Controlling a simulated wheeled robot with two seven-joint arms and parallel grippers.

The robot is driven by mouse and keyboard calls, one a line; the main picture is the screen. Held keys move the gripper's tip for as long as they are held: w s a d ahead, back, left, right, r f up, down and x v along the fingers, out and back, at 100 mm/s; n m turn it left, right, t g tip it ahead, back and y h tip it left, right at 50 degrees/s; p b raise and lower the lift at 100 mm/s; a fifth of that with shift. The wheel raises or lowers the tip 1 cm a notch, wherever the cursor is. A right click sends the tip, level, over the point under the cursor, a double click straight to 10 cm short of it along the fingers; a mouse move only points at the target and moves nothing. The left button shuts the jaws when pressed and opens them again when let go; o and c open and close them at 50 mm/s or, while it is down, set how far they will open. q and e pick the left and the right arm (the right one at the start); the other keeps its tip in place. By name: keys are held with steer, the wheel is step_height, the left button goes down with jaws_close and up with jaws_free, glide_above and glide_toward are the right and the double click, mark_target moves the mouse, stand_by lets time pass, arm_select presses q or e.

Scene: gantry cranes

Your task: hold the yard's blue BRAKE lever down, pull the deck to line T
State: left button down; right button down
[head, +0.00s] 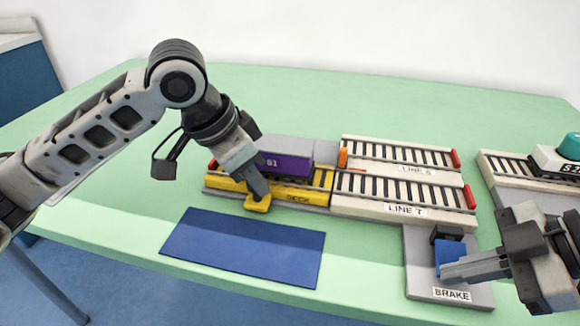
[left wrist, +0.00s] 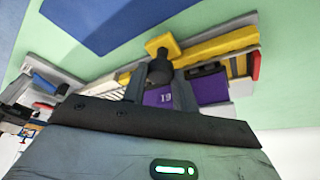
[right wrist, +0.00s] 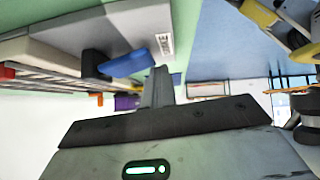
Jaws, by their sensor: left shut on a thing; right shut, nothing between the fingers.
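The yellow deck (head: 318,198) carries a purple wagon (head: 285,163) and sits at the left end of the line T track (head: 430,213), looking roughly level with it. My left gripper (head: 262,190) is shut on the deck's handle, a dark knob (left wrist: 160,72) on a yellow tab (head: 257,204) at the deck's front. The blue BRAKE lever (head: 450,249) stands on a grey plate (head: 425,275) at the right. My right gripper (head: 447,272) is shut and empty, its tips at the lever's front end. It also shows beside the lever (right wrist: 128,62) in the right wrist view; contact is unclear.
The line S track (head: 400,153) lies behind line T; both have red end stops. An orange post (head: 342,157) stands near the wagon. A blue mat (head: 243,248) lies in front of the deck. Another track with a green-topped vehicle (head: 560,150) is at far right.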

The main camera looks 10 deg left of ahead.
arm_select(q)
steer(key=c, duration=1.1)
jaws_free()
steer(key=shift+s, duration=0.3)
steer(key=shift+w, duration=0.1)
steer(key=shift+r, duration=0.2)
steer(key=v, duration=1.1)
steer(key=shift+r, duration=0.3)
steer(key=shift+a, duration=0.1)
arm_select(e)
steer(key=shift+r, duration=0.1)
arm_select(q)
steer(key=shift+r+p, duration=0.95)
steer(key=shift+p, duration=0.05)
arm_select(e)
steer(key=shift+r, duration=0.75)
